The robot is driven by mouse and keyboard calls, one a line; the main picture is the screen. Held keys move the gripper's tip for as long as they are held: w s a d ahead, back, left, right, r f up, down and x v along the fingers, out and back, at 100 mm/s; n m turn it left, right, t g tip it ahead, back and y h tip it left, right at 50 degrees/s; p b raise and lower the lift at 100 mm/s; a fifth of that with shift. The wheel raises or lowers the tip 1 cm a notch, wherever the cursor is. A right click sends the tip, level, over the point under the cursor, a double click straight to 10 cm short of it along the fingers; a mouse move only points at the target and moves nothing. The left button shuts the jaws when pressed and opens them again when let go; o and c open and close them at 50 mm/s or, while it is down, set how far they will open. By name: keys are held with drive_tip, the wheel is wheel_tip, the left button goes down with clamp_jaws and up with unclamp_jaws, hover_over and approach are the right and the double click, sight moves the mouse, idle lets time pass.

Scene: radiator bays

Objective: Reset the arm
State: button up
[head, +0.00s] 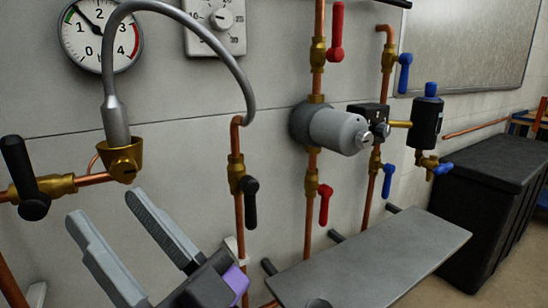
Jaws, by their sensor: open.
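My gripper (133,238) is in the lower left of the head view. Its two long grey fingers point up and to the left, wide apart, with nothing between them. The gripper is in front of the wall pipes, below a brass fitting (122,160) with a grey hose (222,55) plugged into it. The fingertips appear clear of the pipes, though depth is hard to judge. The rest of my arm is cut off by the bottom edge.
A grey shelf (385,260) juts from the wall at lower right. Copper pipes carry black (250,188), red (325,204) and blue (388,180) valve levers. A grey pump (338,130) sticks out between them. A pressure gauge (100,33) hangs upper left. A black bin (490,205) stands right.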

drive_tip(key=s+d+f+m+t+h, duration=0.1)
drive_tip(key=d+f+m+t+h, duration=0.9)
drive_tip(key=d+f+h, duration=0.85)
drive_tip(key=s+d+f+m+g+h, duration=0.1)
drive_tip(key=s+d+f+g+h, duration=0.15)
drive_tip(key=s+d+f, duration=0.75)
drive_tip(key=s+d+f+g+h, duration=0.1)
drive_tip(key=s+d+f+g, duration=0.45)
drive_tip(key=s, duration=0.65)
wheel_tip(320, 180, up, 23)
drive_tip(key=s+p, duration=0.1)
drive_tip(key=p, duration=2.4)
drive_tip(key=shift+d+t+h, duration=0.2)
drive_tip(key=shift+t+h, duration=0.1)
drive_tip(key=shift+t, duration=0.1)
drive_tip(key=shift+c, duration=0.4)
